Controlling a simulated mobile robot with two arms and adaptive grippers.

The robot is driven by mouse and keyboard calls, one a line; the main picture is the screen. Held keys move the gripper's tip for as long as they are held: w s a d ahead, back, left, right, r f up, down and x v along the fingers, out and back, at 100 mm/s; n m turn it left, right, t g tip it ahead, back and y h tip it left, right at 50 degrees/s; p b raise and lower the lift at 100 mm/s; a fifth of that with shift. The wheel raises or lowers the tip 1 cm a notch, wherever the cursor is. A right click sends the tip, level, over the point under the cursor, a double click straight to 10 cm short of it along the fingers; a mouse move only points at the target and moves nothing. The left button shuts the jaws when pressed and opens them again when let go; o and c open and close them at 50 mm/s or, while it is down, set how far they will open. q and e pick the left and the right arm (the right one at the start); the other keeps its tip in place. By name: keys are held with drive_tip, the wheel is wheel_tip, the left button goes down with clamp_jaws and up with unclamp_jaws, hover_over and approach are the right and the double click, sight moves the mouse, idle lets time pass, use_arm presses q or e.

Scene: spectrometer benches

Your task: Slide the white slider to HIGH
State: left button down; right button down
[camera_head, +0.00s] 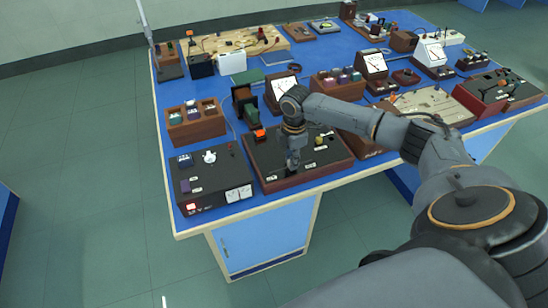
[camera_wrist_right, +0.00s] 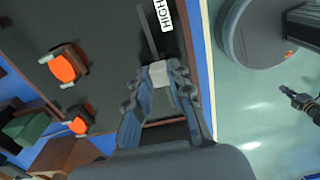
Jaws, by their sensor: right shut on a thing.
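My right gripper (camera_head: 293,168) reaches down onto a wood-framed box with a dark top (camera_head: 325,158) near the bench's front edge. The right wrist view shows its two fingers (camera_wrist_right: 160,84) closed around the small white slider (camera_wrist_right: 158,73). The slider sits at one end of a grey slot (camera_wrist_right: 147,35) in the dark panel. A white HIGH label (camera_wrist_right: 164,14) lies beside the slot, further along from the slider. In the head view the gripper hides the slider. A small dark shape over the floor (camera_wrist_right: 302,99) may be my left gripper; its jaws are unclear.
Two orange-topped parts (camera_wrist_right: 62,67) stand beside the slot. A black box with knobs (camera_head: 213,178) stands just left, and a wooden rack (camera_head: 197,126) behind it. Meters and other instruments fill the right and back of the blue bench (camera_head: 175,96).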

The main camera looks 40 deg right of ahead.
sight(309, 161)
drive_tip(key=d, duration=0.2)
drive_tip(key=s+d, duration=0.1)
drive_tip(key=d, duration=0.3)
drive_tip(key=shift+s, duration=0.25)
drive_tip(key=c, duration=1.2)
unclamp_jaws()
drive_tip(key=shift+d, duration=0.15)
drive_tip(key=shift+r, duration=0.1)
wheel_tip(309, 161, up, 12)
